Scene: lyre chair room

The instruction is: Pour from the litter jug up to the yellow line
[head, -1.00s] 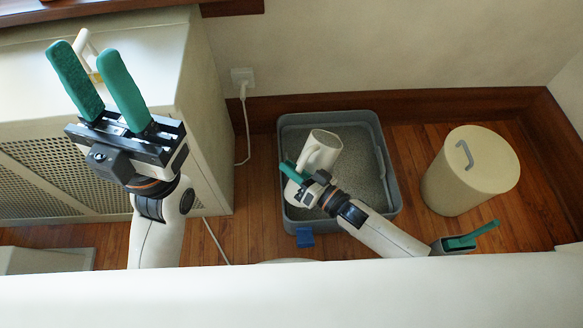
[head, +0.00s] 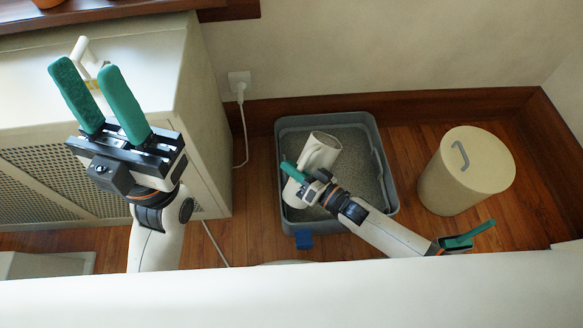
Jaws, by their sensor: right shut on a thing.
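The white litter jug (head: 326,148) is over the grey litter tray (head: 388,190) on the floor, tilted with its open end toward the back. My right gripper (head: 297,174) is shut on the jug at its handle side. Grey litter (head: 362,160) covers the visible tray bottom. I cannot make out a yellow line, and the jug and my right arm hide part of the litter. I cannot tell whether litter is leaving the jug. My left gripper (head: 98,98) is open and empty, above the cream cabinet at the left.
A cream lidded bin (head: 465,175) stands right of the tray. The cream cabinet (head: 150,60) fills the left, with a white handled object (head: 82,48) on top. A white cord hangs from the wall socket (head: 240,82).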

